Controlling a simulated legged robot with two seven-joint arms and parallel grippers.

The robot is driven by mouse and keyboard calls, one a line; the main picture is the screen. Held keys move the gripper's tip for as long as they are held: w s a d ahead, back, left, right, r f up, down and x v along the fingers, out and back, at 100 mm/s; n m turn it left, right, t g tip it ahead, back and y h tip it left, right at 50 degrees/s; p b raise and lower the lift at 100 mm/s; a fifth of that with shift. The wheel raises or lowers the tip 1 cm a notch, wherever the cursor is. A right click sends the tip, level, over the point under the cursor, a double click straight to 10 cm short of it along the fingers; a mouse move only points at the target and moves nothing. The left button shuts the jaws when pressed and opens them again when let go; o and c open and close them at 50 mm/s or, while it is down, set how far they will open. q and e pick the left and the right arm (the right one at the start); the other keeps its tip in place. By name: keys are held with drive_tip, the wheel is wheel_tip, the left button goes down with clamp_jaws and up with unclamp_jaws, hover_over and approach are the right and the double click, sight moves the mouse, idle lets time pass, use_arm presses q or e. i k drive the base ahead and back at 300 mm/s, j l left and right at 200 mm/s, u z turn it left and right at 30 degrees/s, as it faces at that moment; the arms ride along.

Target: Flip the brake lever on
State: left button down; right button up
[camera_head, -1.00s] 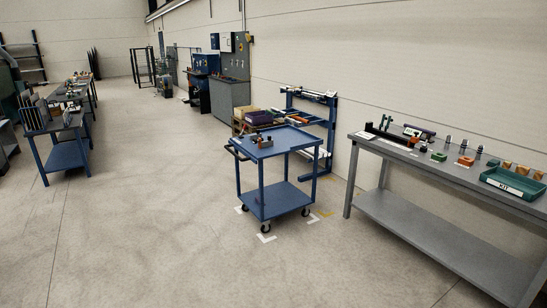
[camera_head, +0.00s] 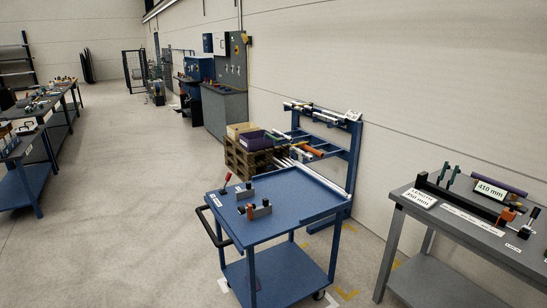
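A blue wheeled cart (camera_head: 290,220) with two shelves stands in front of me, near the middle of the view. A small red-handled lever (camera_head: 227,180) sticks up at the far left corner of its top, leaning slightly right; it looks like the brake lever, but its exact setting is too small to tell. A small white tag lies close by it. A black push handle (camera_head: 212,228) runs along the cart's left side. Neither of my grippers is in view.
Grey blocks with dark knobs (camera_head: 256,210) sit on the cart top. A blue rack with bars (camera_head: 345,150) and a pallet with boxes (camera_head: 247,145) stand behind it. A grey workbench (camera_head: 455,235) is at the right. The floor to the cart's left is clear.

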sight(227, 178)
drive_tip(key=i, duration=2.55)
drive_tip(key=z, duration=0.15)
